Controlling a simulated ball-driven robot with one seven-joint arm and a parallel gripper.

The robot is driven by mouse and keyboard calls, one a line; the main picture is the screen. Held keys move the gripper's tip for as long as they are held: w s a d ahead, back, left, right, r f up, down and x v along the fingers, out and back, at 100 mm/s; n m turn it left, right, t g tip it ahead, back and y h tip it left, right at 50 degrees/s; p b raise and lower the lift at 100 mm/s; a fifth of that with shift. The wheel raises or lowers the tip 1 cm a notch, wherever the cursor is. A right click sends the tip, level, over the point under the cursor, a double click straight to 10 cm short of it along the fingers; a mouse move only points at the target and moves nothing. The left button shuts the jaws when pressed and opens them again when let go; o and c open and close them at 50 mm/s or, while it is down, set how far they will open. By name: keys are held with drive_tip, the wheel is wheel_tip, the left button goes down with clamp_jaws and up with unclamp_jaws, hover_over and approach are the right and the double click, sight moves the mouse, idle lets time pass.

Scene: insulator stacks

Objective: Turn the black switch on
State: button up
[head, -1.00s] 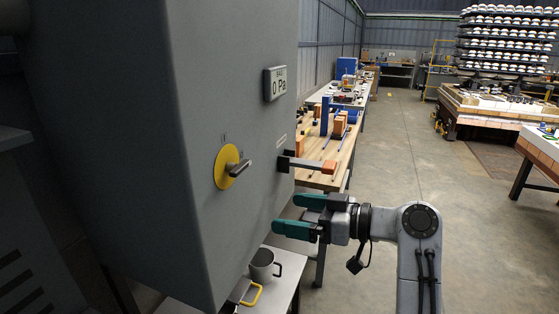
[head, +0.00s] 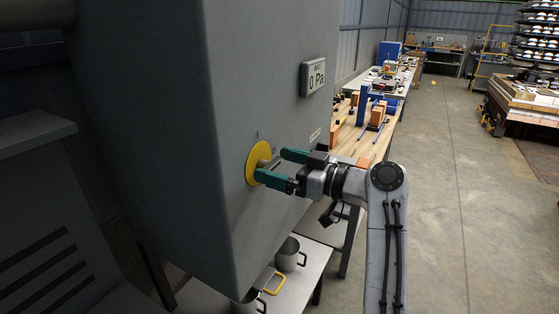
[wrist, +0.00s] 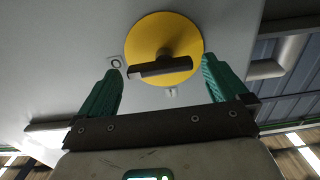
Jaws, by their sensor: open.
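The switch is a dark handle on a round yellow plate (head: 256,165) on the side of the grey cabinet (head: 232,225). In the wrist view the yellow plate (wrist: 186,42) is at top centre, with the dark handle (wrist: 160,67) lying almost level across its lower part. My gripper (head: 274,166) is open and its green fingers point at the plate. In the wrist view my gripper (wrist: 157,78) has one finger on each side of the handle. I cannot tell whether a finger touches the plate. In the head view the fingers partly hide the handle.
A wooden workbench (head: 352,135) with tools lies behind my arm. The floor to the right is open.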

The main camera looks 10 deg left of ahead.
drive_tip(key=shift+w+a, duration=0.1)
drive_tip(key=shift+a, duration=0.15)
drive_tip(key=shift+f, duration=0.1)
drive_tip(key=c, duration=1)
